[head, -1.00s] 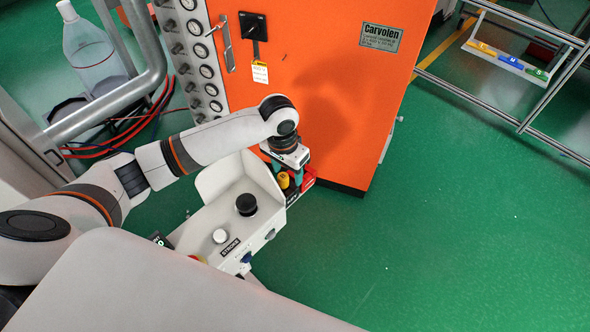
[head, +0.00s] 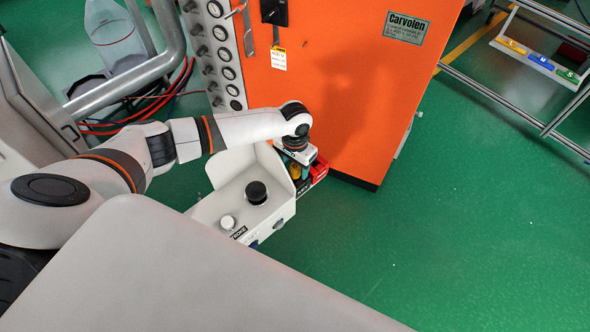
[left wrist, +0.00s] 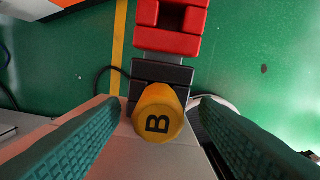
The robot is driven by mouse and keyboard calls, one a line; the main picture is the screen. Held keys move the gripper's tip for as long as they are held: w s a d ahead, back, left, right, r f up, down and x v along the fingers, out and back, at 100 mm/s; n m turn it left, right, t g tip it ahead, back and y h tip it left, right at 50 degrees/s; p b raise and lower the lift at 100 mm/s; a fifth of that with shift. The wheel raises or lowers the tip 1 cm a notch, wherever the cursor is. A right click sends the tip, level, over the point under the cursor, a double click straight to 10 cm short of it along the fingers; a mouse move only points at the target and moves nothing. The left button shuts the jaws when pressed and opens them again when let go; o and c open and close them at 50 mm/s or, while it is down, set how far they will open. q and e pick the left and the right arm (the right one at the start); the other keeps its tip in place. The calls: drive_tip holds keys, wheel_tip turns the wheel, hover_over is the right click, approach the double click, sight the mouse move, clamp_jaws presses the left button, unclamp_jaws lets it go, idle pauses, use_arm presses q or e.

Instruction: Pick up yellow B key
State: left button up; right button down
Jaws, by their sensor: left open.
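The yellow B key (left wrist: 158,118) has a round yellow head with a black letter B. It stands in a black block in the left wrist view, and a bit of its yellow shows in the head view (head: 295,172). My left gripper (left wrist: 160,108) is open, with one teal finger on each side of the key. A gap shows between the key and each finger. In the head view the left gripper (head: 299,173) points down over the key at the control box and partly hides it. My right gripper is not in view.
A red block (left wrist: 170,28) sits beside the black one. The white control box (head: 225,200) has a black knob (head: 256,193) near the gripper. An orange cabinet (head: 350,90) stands behind. A white tray (head: 522,58) with yellow, blue and green slots hangs on rails at upper right.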

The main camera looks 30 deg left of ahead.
use_arm(q)
wheel_tip(320, 180, down, 2)
drive_tip(key=shift+f, duration=0.3)
drive_tip(key=c, duration=1.1)
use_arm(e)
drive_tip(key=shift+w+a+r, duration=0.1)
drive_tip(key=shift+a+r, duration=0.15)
use_arm(q)
drive_tip(key=shift+r, duration=0.15)
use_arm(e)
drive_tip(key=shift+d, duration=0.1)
